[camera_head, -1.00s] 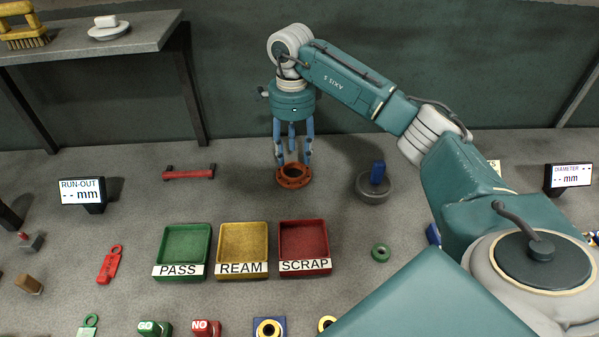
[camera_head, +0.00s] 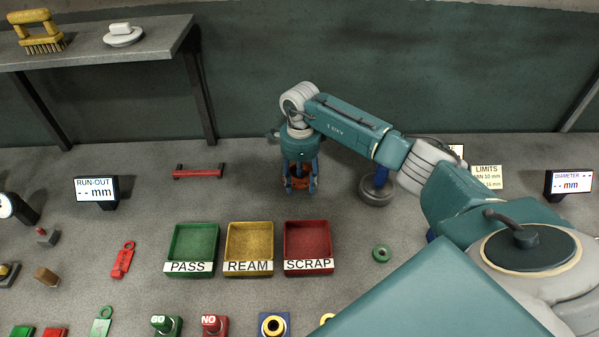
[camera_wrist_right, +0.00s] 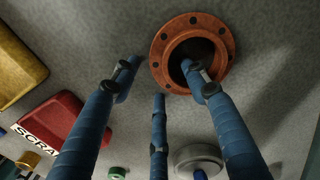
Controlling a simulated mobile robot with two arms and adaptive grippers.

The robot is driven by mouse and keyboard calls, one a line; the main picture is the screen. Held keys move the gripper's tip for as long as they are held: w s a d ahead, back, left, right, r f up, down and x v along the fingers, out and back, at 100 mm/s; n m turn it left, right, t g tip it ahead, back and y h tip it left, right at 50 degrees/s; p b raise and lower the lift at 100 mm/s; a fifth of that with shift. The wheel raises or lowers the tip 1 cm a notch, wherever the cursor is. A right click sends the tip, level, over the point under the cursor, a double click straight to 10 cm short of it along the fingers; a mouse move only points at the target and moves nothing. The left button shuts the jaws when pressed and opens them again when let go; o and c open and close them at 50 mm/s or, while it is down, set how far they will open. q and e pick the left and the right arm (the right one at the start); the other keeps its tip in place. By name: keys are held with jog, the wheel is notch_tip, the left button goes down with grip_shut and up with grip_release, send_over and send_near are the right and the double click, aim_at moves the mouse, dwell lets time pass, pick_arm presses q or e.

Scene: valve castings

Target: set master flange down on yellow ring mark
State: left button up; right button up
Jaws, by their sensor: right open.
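The flange (camera_head: 298,183) is an orange-brown ring with bolt holes around a dark bore. It lies on the bench behind the red tray and is partly hidden by my fingers in the head view. It shows whole but for one finger in the right wrist view (camera_wrist_right: 190,23). My right gripper (camera_head: 299,187) is open, pointing down, with its blue fingers low around the flange. In the wrist view one fingertip overlaps the bore and the other two are near the rim; contact is unclear. I cannot make out a yellow ring mark on the bench. My left gripper is not in view.
Green (camera_head: 192,247), yellow (camera_head: 249,246) and red (camera_head: 307,243) trays stand in front of the flange. A grey round base with a blue handle (camera_head: 376,190) stands close to its right. A red bar-shaped part (camera_head: 198,171) lies to the left, with free bench between.

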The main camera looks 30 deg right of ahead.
grip_shut()
jog(key=shift+w+r, duration=0.1)
jog(key=shift+r, duration=0.1)
